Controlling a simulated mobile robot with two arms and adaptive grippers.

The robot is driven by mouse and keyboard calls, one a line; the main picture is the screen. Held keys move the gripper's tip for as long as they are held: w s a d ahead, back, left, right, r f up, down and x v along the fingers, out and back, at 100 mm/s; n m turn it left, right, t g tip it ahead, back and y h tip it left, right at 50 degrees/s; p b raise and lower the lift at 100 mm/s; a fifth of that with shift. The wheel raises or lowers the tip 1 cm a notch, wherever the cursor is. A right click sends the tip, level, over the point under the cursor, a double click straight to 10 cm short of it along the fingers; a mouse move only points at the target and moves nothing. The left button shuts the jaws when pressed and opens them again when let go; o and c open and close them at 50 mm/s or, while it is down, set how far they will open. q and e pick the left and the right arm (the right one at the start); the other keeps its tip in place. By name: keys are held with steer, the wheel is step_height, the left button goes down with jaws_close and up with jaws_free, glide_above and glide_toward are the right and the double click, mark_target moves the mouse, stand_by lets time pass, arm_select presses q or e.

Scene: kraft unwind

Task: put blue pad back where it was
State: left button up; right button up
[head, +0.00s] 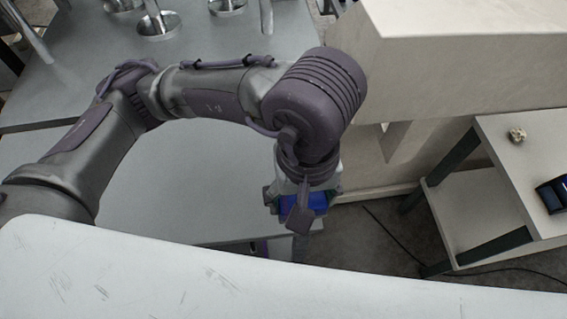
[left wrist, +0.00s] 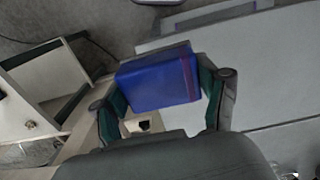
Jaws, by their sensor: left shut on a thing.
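The blue pad (head: 317,201) is partly hidden behind my left wrist in the head view. In the left wrist view the blue pad (left wrist: 155,85) is a blue block with a dark reddish band near its right end. My left gripper (head: 303,204) is shut on it, with green-lined fingers at its two sides in the left wrist view. It holds the pad beside the right end of the grey table (head: 190,190); the height above the surface cannot be told. My right gripper is not in view.
A beige machine body (head: 460,65) stands right of the arm. A side table (head: 520,150) at the right bears a small pale object (head: 516,135) and a dark blue item (head: 553,194). Metal posts on round bases (head: 158,25) stand at the back. A cable lies on the floor.

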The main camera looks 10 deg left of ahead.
arm_select(q)
steer(key=shift+w+a+f+p, duration=0.2)
steer(key=shift+a+f+p, duration=0.15)
steer(key=shift+a, duration=0.1)
steer(key=p, duration=0.2)
glide_toward(256, 192)
steer(key=shift+s+d+f, duration=0.2)
steer(key=shift+s+d, duration=0.15)
steer(key=shift+s, duration=0.15)
steer(key=shift+s+d+f, duration=0.25)
steer(key=shift+s+d, duration=0.05)
steer(key=shift+s, duration=0.25)
steer(key=shift+w+a+f, duration=0.75)
steer(key=shift+w+f, duration=0.15)
steer(key=shift+f+p, duration=0.35)
steer(key=shift+p, duration=0.15)
step_height(256, 192, down, 2)
steer(key=shift+f+p, duration=0.25)
steer(key=shift+p, duration=0.3)
steer(key=shift+f, duration=0.45)
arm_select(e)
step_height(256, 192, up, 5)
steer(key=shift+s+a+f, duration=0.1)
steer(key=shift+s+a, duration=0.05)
